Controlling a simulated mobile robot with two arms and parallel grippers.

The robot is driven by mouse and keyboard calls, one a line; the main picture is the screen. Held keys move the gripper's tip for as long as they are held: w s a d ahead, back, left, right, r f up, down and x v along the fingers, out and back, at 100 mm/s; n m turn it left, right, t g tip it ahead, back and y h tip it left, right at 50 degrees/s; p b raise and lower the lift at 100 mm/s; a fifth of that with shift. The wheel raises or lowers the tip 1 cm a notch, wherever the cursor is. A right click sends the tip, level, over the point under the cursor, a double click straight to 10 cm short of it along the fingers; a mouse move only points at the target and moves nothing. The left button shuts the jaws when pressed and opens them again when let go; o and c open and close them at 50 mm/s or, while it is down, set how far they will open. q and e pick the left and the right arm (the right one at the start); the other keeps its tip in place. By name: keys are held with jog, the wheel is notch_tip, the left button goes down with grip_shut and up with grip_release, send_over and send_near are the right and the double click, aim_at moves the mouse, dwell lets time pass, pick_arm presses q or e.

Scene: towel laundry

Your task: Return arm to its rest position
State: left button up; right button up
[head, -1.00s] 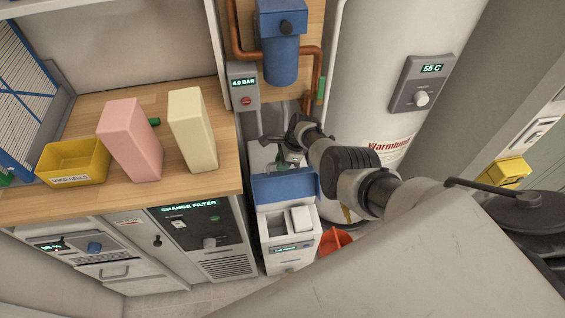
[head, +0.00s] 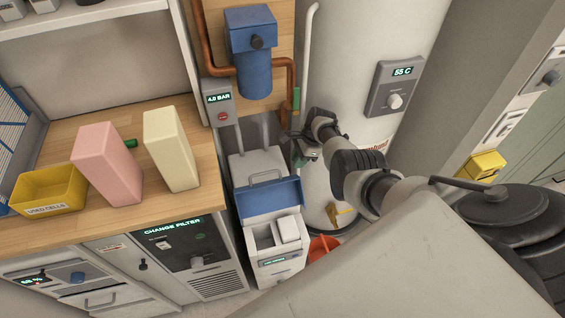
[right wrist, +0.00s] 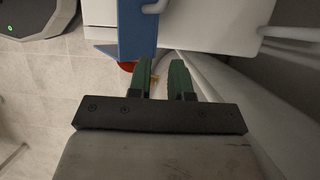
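My right arm (head: 360,180) reaches from the lower right of the head view to the space in front of the white tank. My right gripper (head: 302,150) is at its far end, beside the white unit with the raised blue lid (head: 270,198) and apart from it. In the right wrist view the two green fingers of the gripper (right wrist: 161,80) stand apart with nothing between them. The floor and part of the white unit show beyond them. My left gripper is in neither view.
The wooden counter (head: 75,131) at left carries a yellow bin (head: 45,192), a pink block (head: 106,165) and a cream block (head: 171,150). The white tank (head: 345,60) stands behind my arm. A blue filter housing (head: 253,70) hangs on the wall. A red bucket (head: 322,246) stands low beside the unit.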

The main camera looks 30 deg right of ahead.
jog(key=shift+s+d, duration=0.15)
jog(key=shift+d, duration=0.55)
